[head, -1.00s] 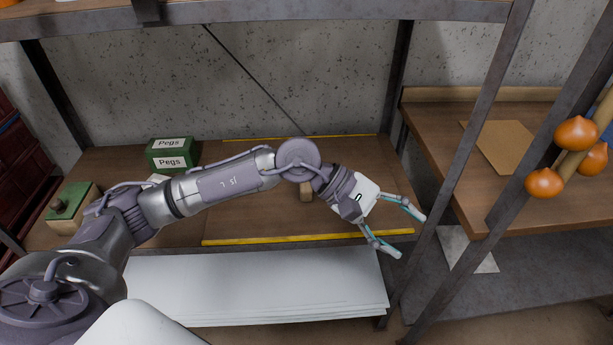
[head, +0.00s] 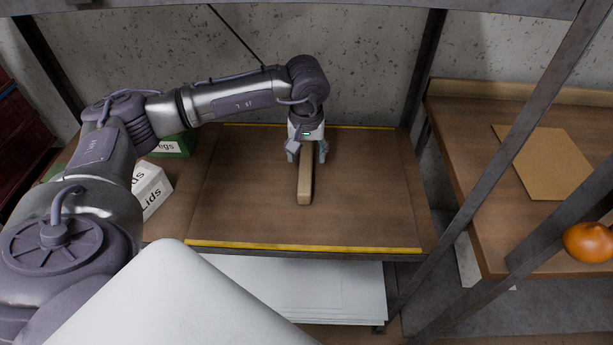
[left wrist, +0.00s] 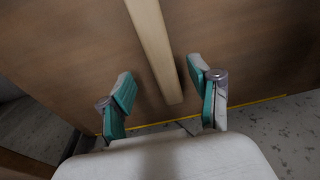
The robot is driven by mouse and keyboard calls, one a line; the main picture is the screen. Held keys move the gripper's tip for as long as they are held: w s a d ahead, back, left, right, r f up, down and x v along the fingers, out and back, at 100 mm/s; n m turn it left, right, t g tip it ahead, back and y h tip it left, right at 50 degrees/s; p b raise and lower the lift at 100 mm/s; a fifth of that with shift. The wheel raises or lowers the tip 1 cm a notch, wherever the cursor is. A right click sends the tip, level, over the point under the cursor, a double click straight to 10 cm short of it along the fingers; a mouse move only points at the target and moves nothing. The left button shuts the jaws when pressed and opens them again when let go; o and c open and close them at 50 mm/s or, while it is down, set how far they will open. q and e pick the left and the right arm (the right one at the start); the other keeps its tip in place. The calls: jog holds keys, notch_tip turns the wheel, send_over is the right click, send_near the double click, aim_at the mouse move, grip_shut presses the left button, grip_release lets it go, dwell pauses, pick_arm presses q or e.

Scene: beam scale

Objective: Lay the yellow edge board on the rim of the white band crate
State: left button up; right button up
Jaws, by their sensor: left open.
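The yellow edge board (head: 243,205) lies flat on the shelf, a brown board with yellow strips along its front and back edges. A pale wooden bar (head: 305,187) runs front to back along its middle. My left gripper (head: 307,158) points down over the back part of this bar and is open. In the left wrist view, the bar (left wrist: 152,40) passes between the two spread fingers (left wrist: 163,92), with a gap on each side. I see no white band crate in these frames. My right gripper is not in view.
A white box marked Lids (head: 151,188) and a green box (head: 174,145) stand left of the board. Grey uprights (head: 480,185) separate this shelf from the right-hand wooden bench (head: 465,150), which bears a tan sheet (head: 545,160). White sheets (head: 330,285) lie below.

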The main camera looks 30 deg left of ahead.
aim_at(306, 165)
pick_arm(q)
jog(key=f, duration=0.5)
jog(key=shift+w+a+f, duration=0.1)
jog(key=shift+a+f, duration=0.1)
jog(key=shift+f, duration=0.4)
grip_shut()
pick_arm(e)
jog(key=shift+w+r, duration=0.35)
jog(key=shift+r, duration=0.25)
pick_arm(q)
jog(key=shift+w+r, duration=0.2)
jog(key=shift+r, duration=0.05)
